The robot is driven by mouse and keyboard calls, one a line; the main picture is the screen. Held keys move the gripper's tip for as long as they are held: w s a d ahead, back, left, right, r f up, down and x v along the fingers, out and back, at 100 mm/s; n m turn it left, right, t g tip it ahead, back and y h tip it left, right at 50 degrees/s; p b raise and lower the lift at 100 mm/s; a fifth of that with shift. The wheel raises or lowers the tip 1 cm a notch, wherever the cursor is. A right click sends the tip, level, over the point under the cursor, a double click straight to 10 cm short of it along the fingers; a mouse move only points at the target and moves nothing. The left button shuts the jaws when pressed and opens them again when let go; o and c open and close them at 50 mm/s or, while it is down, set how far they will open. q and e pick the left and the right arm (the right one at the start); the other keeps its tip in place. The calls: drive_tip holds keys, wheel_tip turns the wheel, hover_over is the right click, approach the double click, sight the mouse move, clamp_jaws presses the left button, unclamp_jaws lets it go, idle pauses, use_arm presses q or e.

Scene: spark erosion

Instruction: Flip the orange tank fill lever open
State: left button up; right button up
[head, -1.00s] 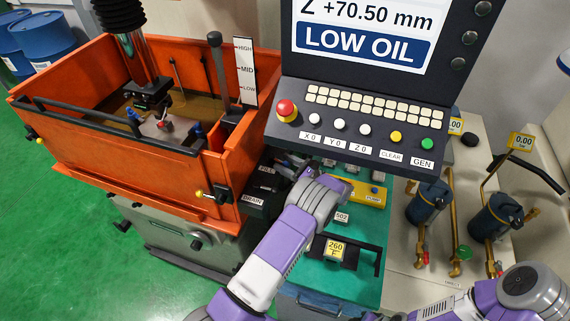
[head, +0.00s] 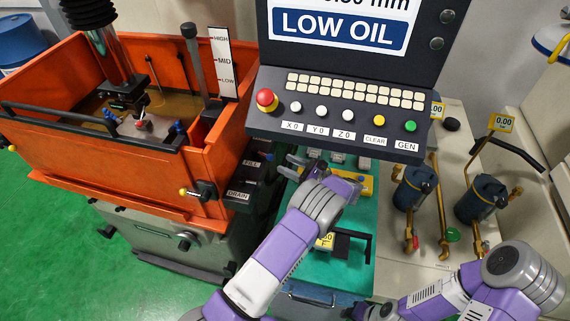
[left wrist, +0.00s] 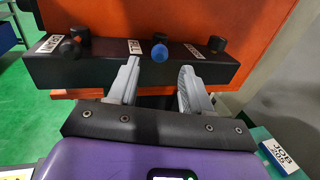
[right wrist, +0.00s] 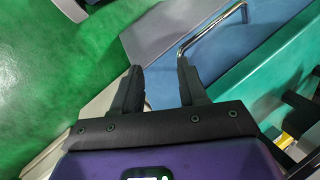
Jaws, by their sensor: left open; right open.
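The orange tank (head: 90,168) stands at the left in the head view. On its near right side is a black block (head: 243,196) with FILL and DRAIN labels. The left wrist view shows that block (left wrist: 105,68) with several labels and stub knobs, one a blue-ended knob (left wrist: 160,52) near the middle label. My left gripper (head: 304,163) is open and empty, to the right of the block under the control panel. In the left wrist view its fingers (left wrist: 160,80) frame the blue knob from the near side, apart from it. My right gripper (right wrist: 160,84) is open and empty.
The control panel (head: 340,118) overhangs my left gripper. A teal bench (head: 300,265) with a yellow pump unit (head: 367,184) lies below it. Blue filter canisters (head: 414,189) and brass pipes stand right. A blue drawer front (right wrist: 225,60) with a metal handle is beyond my right gripper.

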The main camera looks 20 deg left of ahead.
sight(273, 158)
use_arm(q)
drive_tip(key=shift+o, duration=0.2)
drive_tip(key=a+b, duration=0.4)
drive_tip(key=b, duration=0.1)
drive_tip(key=a+b, duration=0.2)
drive_tip(key=shift+w+b, duration=0.35)
idle(0.3)
clamp_jaws()
